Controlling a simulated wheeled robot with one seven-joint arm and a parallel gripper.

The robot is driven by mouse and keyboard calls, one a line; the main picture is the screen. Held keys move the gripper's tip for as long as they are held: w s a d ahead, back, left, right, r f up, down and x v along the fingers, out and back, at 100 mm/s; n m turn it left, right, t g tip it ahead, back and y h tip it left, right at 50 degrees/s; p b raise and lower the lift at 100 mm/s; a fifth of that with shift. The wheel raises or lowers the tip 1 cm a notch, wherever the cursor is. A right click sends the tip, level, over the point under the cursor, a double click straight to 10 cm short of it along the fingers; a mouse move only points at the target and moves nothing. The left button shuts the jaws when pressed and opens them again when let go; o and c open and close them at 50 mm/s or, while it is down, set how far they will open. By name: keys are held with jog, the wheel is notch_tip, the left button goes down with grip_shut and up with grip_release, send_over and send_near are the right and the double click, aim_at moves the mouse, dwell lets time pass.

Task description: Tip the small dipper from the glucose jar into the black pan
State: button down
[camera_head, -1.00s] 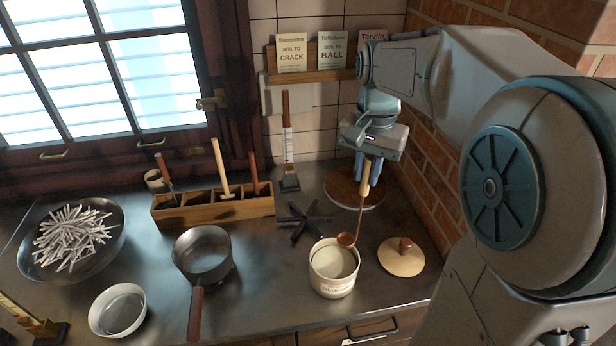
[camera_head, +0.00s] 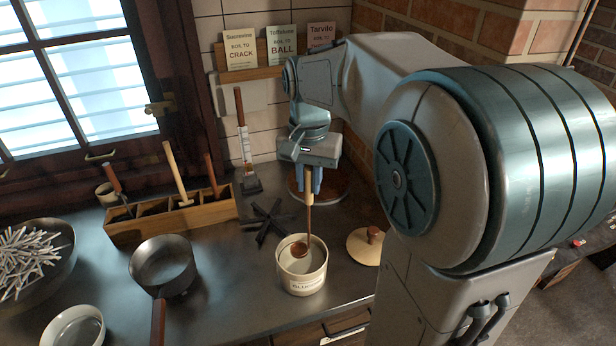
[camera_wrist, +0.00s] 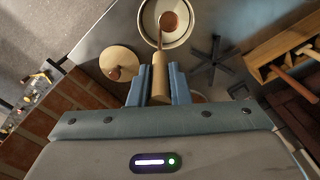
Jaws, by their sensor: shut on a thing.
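My gripper (camera_head: 309,178) is shut on the pale wooden handle of the small dipper (camera_head: 299,249), which hangs down from it. The dipper's copper bowl is at the mouth of the cream glucose jar (camera_head: 303,284); I cannot tell how far it dips inside. In the wrist view, my gripper (camera_wrist: 157,88) grips the handle, and the dipper's bowl (camera_wrist: 168,21) shows within the ring of the jar's rim (camera_wrist: 146,22). The black pan (camera_head: 163,268) stands left of the jar, with its brown handle toward the front. Its visible inside looks empty.
The round wooden lid (camera_head: 365,246) lies right of the jar. A black star-shaped trivet (camera_head: 266,221) lies behind it. A wooden tool box (camera_head: 172,219) stands behind the pan. A white bowl (camera_head: 74,329) and a bowl of white sticks (camera_head: 30,262) are at left.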

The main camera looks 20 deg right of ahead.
aim_at(309, 201)
jog(key=shift+f+b, duration=2.15)
jog(key=shift+f, duration=1.15)
jog(key=shift+r, duration=0.1)
notch_tip(309, 201, up, 11)
jog(key=p, duration=0.9)
jog(key=shift+a, duration=0.1)
